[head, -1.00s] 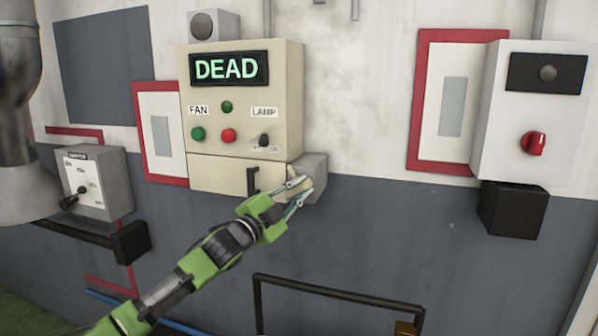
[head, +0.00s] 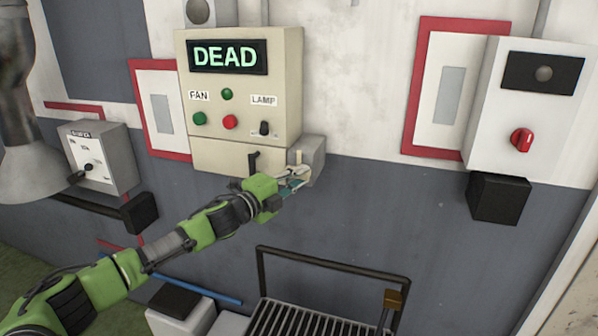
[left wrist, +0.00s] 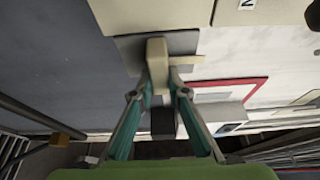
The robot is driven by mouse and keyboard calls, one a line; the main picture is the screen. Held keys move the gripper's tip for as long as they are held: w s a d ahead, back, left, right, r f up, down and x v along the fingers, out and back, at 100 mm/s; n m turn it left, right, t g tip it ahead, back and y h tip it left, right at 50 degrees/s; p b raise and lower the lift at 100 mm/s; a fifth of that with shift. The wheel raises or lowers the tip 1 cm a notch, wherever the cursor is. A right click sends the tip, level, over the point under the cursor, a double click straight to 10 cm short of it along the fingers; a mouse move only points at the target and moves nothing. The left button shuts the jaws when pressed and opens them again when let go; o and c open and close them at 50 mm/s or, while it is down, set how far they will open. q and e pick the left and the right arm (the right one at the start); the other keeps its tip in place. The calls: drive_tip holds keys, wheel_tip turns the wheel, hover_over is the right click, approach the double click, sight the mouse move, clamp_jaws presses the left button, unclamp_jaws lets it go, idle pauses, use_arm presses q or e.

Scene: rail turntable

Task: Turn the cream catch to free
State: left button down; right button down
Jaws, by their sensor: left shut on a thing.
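The cream catch (head: 298,157) is a small lever on the side of a grey box (head: 313,152), at the lower right of the cream panel (head: 235,155). In the left wrist view the catch (left wrist: 157,55) stands upright in the picture, with a cream arm reaching right from it. My left gripper (head: 297,177) is shut on the catch; its two fingertips (left wrist: 160,96) close on the catch's near end. They hide part of that end. My right gripper is not in view.
The panel has a DEAD display (head: 228,57), green and red buttons, a lamp switch (head: 264,128) and a black handle (head: 253,160) close to my gripper. A black rail (head: 335,265) stands below.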

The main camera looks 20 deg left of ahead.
use_arm(q)
drive_tip(key=shift+f, duration=0.1)
drive_tip(key=c, duration=2)
unclamp_jaws()
drive_tip(key=shift+d, duration=0.1)
drive_tip(key=shift+o, duration=0.2)
drive_tip(key=v, duration=1.2)
